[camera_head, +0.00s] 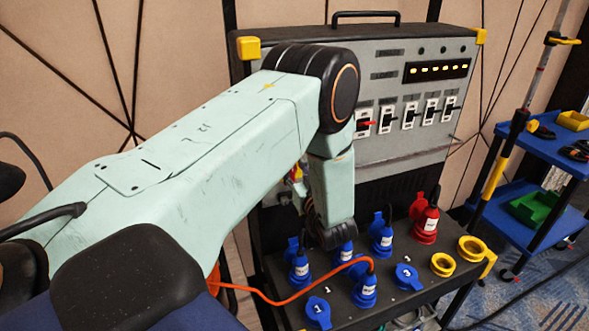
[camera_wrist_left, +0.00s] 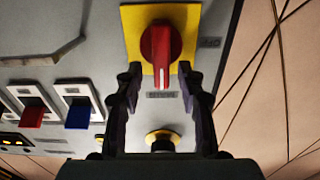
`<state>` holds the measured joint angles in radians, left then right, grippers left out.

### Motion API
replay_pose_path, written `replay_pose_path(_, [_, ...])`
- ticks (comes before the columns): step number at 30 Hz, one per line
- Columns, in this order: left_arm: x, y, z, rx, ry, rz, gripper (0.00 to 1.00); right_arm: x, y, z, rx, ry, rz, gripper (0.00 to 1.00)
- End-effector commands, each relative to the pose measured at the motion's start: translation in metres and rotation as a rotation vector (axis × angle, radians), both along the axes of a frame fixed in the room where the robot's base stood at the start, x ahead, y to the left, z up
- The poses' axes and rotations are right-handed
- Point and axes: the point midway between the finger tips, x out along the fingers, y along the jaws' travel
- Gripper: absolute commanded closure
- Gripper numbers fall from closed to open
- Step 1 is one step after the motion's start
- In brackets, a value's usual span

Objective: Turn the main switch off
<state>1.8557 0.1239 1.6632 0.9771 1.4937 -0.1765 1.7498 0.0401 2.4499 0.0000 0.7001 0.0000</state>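The main switch appears in the left wrist view as a red rotary knob (camera_wrist_left: 160,52) on a yellow square plate (camera_wrist_left: 133,22), with its grip bar upright in the picture. My left gripper (camera_wrist_left: 159,76) is open and empty, its two dark fingers on either side of the knob's lower end. I cannot tell whether either finger touches the knob. In the head view my left arm covers the left part of the grey panel (camera_head: 400,158), hiding the knob and most of the gripper. My right gripper is in neither view.
The panel carries a row of toggles, including a red one (camera_head: 366,122), and indicator lights (camera_head: 437,69). Below, a dark socket shelf (camera_head: 335,290) holds blue plugs, a red plug (camera_head: 426,222) and an orange cable (camera_head: 262,297). A blue cart (camera_head: 540,145) stands at the right.

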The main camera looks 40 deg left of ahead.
Motion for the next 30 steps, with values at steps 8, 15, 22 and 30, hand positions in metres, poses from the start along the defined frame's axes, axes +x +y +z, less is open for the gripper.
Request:
replay_pose_path(8, [0.0003, 0.0014, -0.0005, 0.000, 0.001, 0.000, 0.62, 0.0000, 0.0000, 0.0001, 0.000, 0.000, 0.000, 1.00])
replay_pose_path(15, [0.0005, 0.0009, -0.0005, 0.000, 0.001, 0.000, 0.82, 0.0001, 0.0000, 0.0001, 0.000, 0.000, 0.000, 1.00])
replay_pose_path(22, [0.0005, 0.0008, -0.0004, -0.001, 0.000, 0.000, 1.00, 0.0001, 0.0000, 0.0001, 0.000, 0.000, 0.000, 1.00])
replay_pose_path(30, [0.0003, 0.0013, -0.0003, -0.002, -0.001, 0.001, 1.00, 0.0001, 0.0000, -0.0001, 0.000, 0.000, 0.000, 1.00])
